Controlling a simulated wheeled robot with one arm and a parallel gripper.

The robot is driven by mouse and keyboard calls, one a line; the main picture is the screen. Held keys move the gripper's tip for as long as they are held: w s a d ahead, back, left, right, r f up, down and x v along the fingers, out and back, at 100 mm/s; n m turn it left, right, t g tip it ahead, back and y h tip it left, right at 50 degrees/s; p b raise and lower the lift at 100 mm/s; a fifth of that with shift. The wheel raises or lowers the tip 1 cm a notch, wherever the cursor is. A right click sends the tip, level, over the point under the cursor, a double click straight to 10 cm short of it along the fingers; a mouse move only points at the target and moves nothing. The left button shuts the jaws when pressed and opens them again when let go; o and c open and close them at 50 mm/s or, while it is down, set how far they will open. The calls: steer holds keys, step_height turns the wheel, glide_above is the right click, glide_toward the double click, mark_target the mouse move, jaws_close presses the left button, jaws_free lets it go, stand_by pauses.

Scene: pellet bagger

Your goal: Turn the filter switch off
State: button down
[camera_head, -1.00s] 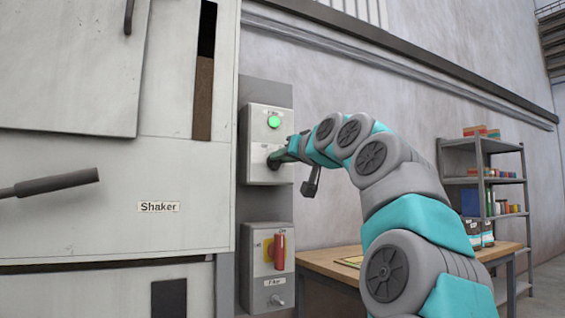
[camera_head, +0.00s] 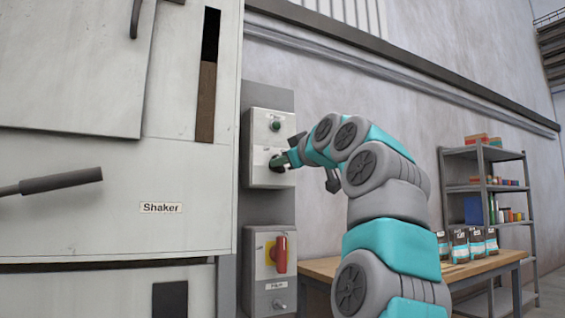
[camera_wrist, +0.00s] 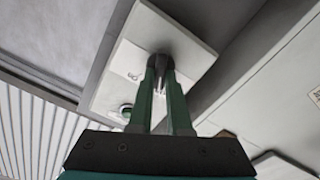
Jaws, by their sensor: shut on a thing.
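A grey upper control box (camera_head: 258,125) on the wall panel carries a round green lamp (camera_head: 275,125), which looks dark. Below the lamp is a dark switch knob (camera_wrist: 158,68), mostly hidden by my fingers in the head view. My gripper (camera_head: 279,161) is at this knob, and in the wrist view its green fingers are shut on it. A lower box (camera_head: 259,262) has a red handle (camera_head: 280,254) on a yellow plate. My gripper is well above that toggle.
A large pale machine (camera_head: 100,170) marked "Shaker" stands at left, with a dark lever (camera_head: 60,181) sticking out. A wooden table (camera_head: 470,266) with several bags and a shelf rack (camera_head: 485,185) are at right. Plain wall lies between.

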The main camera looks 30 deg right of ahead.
steer(key=shift+n, duration=0.3)
steer(key=c, duration=0.9)
jaws_free()
steer(key=shift+o, duration=0.2)
steer(key=shift+s, duration=0.1)
steer(key=s+b, duration=0.2)
steer(key=s, duration=0.5)
steer(key=shift+s, duration=0.35)
